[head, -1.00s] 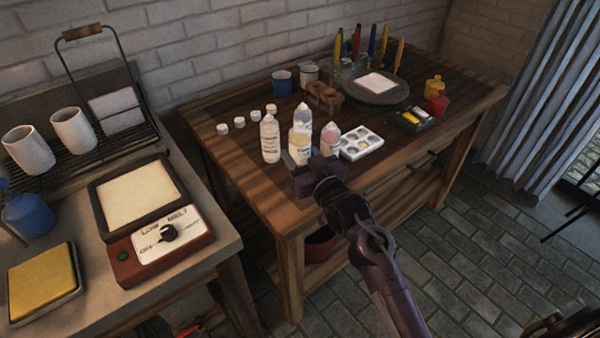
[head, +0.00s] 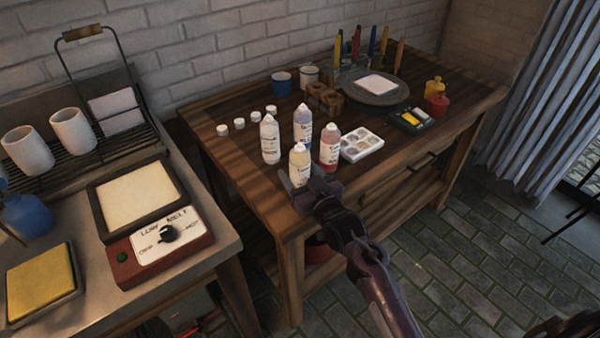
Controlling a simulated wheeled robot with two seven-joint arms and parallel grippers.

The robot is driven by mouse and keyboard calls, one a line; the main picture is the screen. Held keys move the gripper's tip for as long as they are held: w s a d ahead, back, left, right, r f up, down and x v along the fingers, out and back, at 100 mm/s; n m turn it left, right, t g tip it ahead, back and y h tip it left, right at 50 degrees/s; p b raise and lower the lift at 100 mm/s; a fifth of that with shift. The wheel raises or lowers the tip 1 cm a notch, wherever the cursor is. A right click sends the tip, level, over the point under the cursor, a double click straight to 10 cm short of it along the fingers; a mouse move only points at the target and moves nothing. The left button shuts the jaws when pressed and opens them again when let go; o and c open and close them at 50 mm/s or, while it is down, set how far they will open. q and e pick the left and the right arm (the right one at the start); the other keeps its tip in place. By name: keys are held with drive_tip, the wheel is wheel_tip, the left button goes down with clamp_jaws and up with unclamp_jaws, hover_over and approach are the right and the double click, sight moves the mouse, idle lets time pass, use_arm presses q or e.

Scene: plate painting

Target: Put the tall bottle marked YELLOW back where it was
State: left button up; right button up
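The bottle with pale yellow contents (head: 299,163) is nearest the front of the wooden table (head: 235,165); its label is too small to read. My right gripper (head: 307,187) has its fingers at the bottle's lower part and appears shut on it, holding it upright. The fingers hide its base, so I cannot tell whether it touches the table. Behind it stand a white bottle (head: 270,140), a blue-tinted bottle (head: 303,124) and a red-tinted bottle (head: 330,148). My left gripper is not in view.
Several white caps (head: 239,123) lie behind the bottles. A white paint palette (head: 361,146) is to their right, with a round turntable (head: 374,92) farther back. The table's front left corner is bare. A hotplate (head: 150,220) stands on the left bench.

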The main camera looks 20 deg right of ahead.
drive_tip(key=shift+o, duration=0.4)
drive_tip(key=shift+r, duration=0.15)
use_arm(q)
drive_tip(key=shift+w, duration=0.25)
use_arm(e)
drive_tip(key=s+d, duration=0.2)
drive_tip(key=s, duration=0.9)
drive_tip(key=shift+s, duration=0.35)
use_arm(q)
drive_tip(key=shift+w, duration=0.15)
use_arm(e)
drive_tip(key=shift+d, duration=0.1)
